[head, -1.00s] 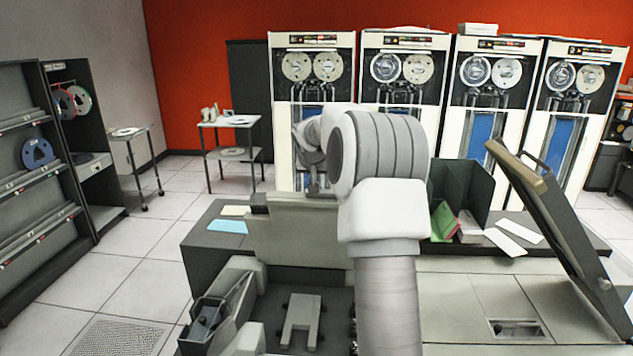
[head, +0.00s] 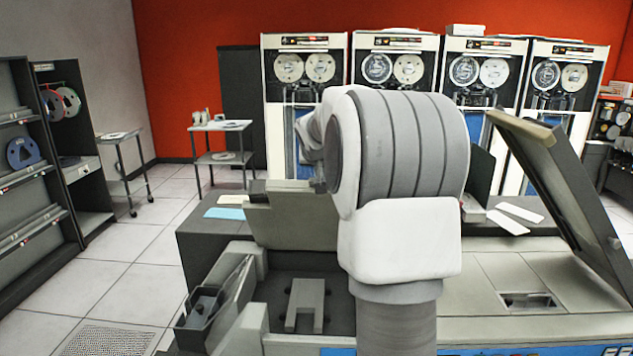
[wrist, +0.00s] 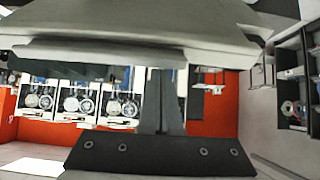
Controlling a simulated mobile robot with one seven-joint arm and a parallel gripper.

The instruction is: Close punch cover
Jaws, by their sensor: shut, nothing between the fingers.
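A grey cover panel (head: 290,220) stands raised at the back of the left machine bay; its right part is behind my arm. A second, larger lid (head: 560,180) stands tilted open at the right. My gripper (head: 319,187) is at the top edge of the left panel and is mostly hidden by my arm in the head view. In the upside-down wrist view, its fingers (wrist: 164,72) are together with nothing held. Their tips reach the edge of a broad grey panel (wrist: 130,38); I cannot tell whether they touch it.
The open bay holds a grey bracket (head: 306,305), with a dark tray (head: 203,305) at its left. White cards (head: 515,217) and a blue card (head: 224,213) lie on the desk. Tape drives (head: 300,75) stand behind.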

